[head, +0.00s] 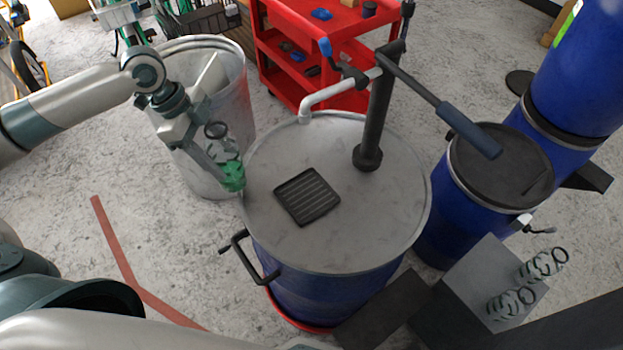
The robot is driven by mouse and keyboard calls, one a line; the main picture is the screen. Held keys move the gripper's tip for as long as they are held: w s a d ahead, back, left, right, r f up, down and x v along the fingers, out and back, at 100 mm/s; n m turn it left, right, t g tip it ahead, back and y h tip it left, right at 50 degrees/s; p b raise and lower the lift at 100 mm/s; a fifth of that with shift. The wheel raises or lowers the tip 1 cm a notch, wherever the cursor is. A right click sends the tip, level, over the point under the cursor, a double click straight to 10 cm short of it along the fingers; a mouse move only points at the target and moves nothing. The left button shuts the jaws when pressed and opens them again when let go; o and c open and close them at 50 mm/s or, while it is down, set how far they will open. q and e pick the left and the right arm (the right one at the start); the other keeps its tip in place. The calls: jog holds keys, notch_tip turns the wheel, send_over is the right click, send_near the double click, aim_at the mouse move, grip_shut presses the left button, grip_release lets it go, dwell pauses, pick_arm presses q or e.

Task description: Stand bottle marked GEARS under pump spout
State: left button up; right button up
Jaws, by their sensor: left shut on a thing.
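My left gripper (216,160) is shut on a clear bottle with a green lower part (232,178). It holds the bottle at the left edge of the drum top, left of the drip grid. No GEARS marking can be read on it. The pump (375,120) rises from the drum top (345,245), and its pale spout (304,112) bends down at the back left. A dark square drip grid (307,196) lies on the drum top, in front of the spout. My right gripper is not in view.
Two clear bottles with ring handles (540,264) (510,302) are at the lower right by a grey plate. The pump's long handle (470,132) reaches right over a blue drum (465,215). A grey bin (235,95) and red cart (290,85) stand behind.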

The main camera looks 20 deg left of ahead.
pick_arm(q)
jog(key=shift+w, duration=0.3)
jog(key=shift+s, duration=0.15)
jog(key=shift+d, duration=0.1)
jog(key=w+d+p, duration=0.2)
jog(key=d+p, duration=0.2)
jog(key=d, duration=0.9)
jog(key=shift+d+p, duration=0.3)
jog(key=shift+d, duration=0.05)
